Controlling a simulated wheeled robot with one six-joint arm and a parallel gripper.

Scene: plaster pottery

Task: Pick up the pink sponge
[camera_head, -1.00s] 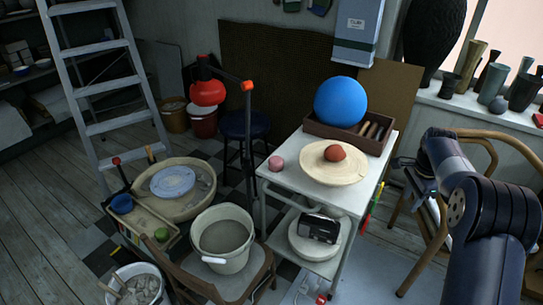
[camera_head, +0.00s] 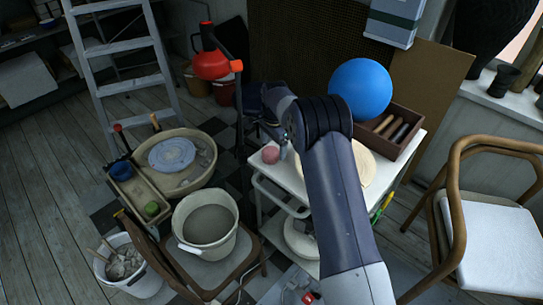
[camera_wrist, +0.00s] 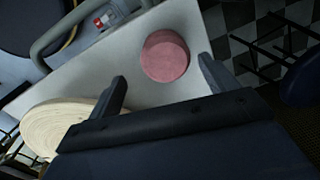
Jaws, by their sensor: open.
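The pink sponge (camera_head: 270,155) is a small round puck at the left edge of the white cart top (camera_head: 290,180). In the wrist view the sponge (camera_wrist: 165,56) sits on the white surface, ahead of and between my two fingers. My gripper (camera_wrist: 160,82) is open with nothing between its fingers. In the head view my gripper (camera_head: 270,132) is small and dark, just behind and above the sponge. I cannot tell how high above the cart it is.
A blue ball (camera_head: 360,88) rests on a wooden tool tray (camera_head: 412,152) at the cart's back. A round wooden board (camera_wrist: 55,125) lies beside the sponge, mostly behind my arm in the head view.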

